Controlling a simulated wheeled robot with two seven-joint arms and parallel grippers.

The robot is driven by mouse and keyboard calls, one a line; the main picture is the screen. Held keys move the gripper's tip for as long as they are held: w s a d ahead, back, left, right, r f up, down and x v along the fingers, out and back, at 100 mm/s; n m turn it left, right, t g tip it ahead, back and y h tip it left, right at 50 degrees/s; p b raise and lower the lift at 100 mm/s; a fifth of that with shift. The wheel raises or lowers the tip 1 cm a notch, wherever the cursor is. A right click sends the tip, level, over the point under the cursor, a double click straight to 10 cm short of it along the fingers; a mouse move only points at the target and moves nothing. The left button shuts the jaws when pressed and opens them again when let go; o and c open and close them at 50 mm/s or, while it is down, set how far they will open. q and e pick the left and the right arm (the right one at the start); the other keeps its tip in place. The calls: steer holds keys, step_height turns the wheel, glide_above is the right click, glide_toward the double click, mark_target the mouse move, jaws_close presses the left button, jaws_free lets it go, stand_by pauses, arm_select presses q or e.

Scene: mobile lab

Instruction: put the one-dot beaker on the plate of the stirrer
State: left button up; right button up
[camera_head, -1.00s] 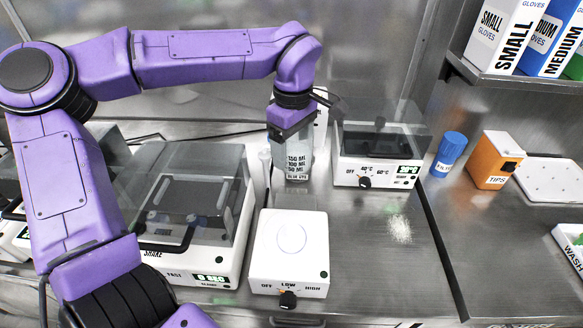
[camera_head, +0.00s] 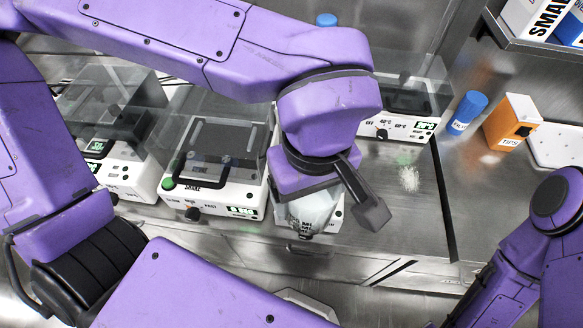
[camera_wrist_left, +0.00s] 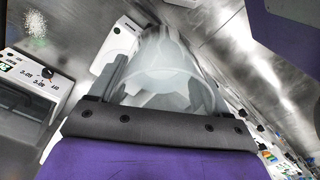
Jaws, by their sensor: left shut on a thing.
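My left gripper (camera_head: 308,194) is shut on a clear glass beaker (camera_head: 306,217) with dark volume print. In the left wrist view the beaker (camera_wrist_left: 165,78) sits between the fingers. Its dot marking cannot be made out. The beaker is in front of the white stirrer (camera_head: 338,213), which is mostly hidden behind the gripper and arm in the head view. A white corner of the stirrer (camera_wrist_left: 116,45) shows beside the beaker in the left wrist view. Whether the beaker touches the stirrer cannot be told. My right gripper is out of view.
A shaker (camera_head: 235,200) with a clear lid stands left of the stirrer. A heater with a dial (camera_head: 395,131) is behind right. White granules (camera_head: 409,178) lie on otherwise clear steel.

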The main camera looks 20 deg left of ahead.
arm_select(q)
steer(key=w+a+f, duration=0.1)
steer(key=w+f, duration=0.2)
steer(key=w, duration=0.1)
steer(key=w+a+f+p, duration=0.1)
steer(key=w+f, duration=0.2)
steer(key=w, duration=0.2)
steer(key=w+a+f+p, duration=0.1)
steer(key=w+a+f, duration=0.1)
steer(key=w+f, duration=0.2)
steer(key=shift+w+f, duration=0.1)
steer(key=shift+w, duration=0.35)
steer(key=shift+f, duration=1.45)
steer(key=shift+f, duration=0.1)
steer(key=o, duration=1.1)
steer(key=shift+f, duration=0.1)
step_height(320, 180, up, 12)
steer(key=shift+r, duration=0.2)
